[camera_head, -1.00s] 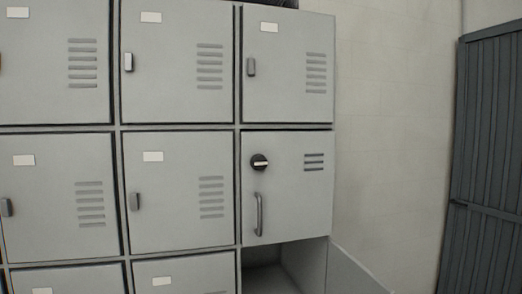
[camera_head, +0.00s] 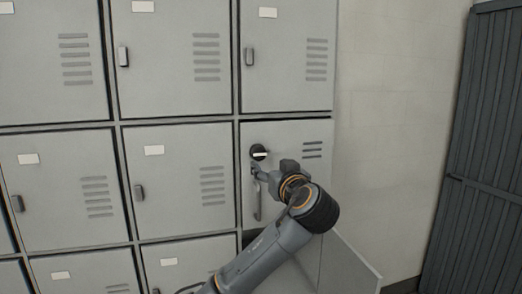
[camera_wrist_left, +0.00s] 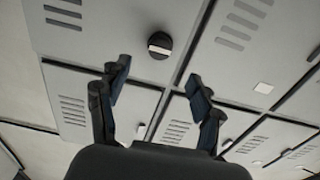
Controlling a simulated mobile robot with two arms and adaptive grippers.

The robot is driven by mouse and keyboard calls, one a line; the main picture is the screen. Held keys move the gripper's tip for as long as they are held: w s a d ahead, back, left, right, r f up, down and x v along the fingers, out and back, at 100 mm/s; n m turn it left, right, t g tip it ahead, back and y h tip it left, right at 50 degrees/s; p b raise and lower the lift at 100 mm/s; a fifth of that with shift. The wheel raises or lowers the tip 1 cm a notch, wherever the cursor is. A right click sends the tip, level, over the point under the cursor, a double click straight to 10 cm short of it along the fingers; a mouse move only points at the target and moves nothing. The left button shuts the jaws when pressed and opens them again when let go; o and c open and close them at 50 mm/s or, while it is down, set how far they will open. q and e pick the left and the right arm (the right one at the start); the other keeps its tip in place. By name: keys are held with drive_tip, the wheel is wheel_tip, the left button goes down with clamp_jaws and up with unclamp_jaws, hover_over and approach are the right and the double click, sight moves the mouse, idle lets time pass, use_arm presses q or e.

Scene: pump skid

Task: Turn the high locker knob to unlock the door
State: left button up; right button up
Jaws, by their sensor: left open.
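The locker knob (camera_head: 258,152) is a round black knob with a pale bar lying about level across it. It sits at the upper left of a grey locker door (camera_head: 288,133), which looks shut. My left gripper (camera_head: 257,171) is in front of the door, just below the knob in the head view. In the left wrist view its fingers are apart and empty, and the knob (camera_wrist_left: 160,45) shows beyond the fingertips, between them and apart from both. My right gripper is not in view.
Other shut lockers with small latches (camera_head: 139,193) fill the left. Below the knob door, an open locker door (camera_head: 350,268) juts out to the right of my arm. Bare wall (camera_head: 395,130) and a dark slatted panel (camera_head: 485,150) stand at right.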

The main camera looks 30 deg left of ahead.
sight(260, 155)
use_arm(q)
drive_tip(key=p+x, duration=0.4)
drive_tip(key=x, duration=0.5)
drive_tip(key=shift+a+r, duration=0.1)
drive_tip(key=shift+w+a+p, duration=0.25)
drive_tip(key=shift+w+p, duration=0.05)
drive_tip(key=shift+c, duration=0.2)
drive_tip(key=c, duration=1.1)
